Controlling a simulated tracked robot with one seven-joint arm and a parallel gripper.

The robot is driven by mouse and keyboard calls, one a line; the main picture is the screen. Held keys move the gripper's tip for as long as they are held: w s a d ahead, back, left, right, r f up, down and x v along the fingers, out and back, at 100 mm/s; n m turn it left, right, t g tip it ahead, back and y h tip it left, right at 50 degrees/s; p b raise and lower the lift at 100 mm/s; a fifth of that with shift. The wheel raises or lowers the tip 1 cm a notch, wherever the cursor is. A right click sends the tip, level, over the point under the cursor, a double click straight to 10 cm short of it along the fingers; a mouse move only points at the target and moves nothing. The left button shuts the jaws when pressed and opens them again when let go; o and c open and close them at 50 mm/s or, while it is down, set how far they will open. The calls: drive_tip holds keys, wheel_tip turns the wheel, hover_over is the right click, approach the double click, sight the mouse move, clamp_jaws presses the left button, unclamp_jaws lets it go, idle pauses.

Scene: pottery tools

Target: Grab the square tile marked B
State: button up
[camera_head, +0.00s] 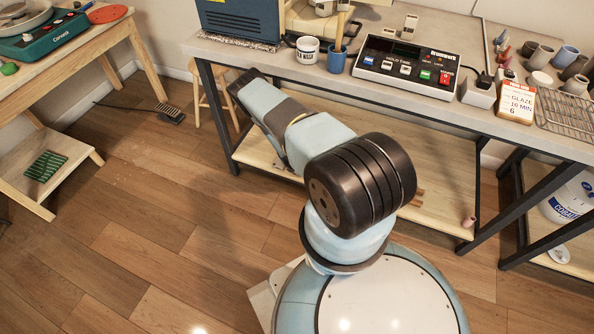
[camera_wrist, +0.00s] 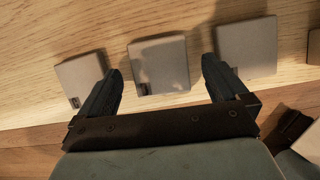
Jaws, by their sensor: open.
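Three grey square tiles lie in a row on a light wooden shelf in the wrist view: a left tile (camera_wrist: 82,78), a middle tile (camera_wrist: 158,66) and a right tile (camera_wrist: 246,46). Small dark marks show near their front edges, but I cannot read any letter, so I cannot tell which is B. My gripper (camera_wrist: 161,66) is open and empty. Its two black fingers reach forward on either side of the middle tile. The left finger is close to the left tile, and the right finger is close to the right tile. The head view does not show the tiles.
Another block-like thing (camera_wrist: 314,47) is cut off at the right edge of the wrist view. In the head view, a grey workbench (camera_head: 440,105) stands above a wooden lower shelf (camera_head: 440,185). A small stool (camera_head: 205,95) stands beside the bench's left leg. The floor at left is largely clear.

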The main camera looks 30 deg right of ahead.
drive_tip(key=shift+w+d+f, duration=0.1)
drive_tip(key=shift+f, duration=0.2)
drive_tip(key=c, duration=1.2)
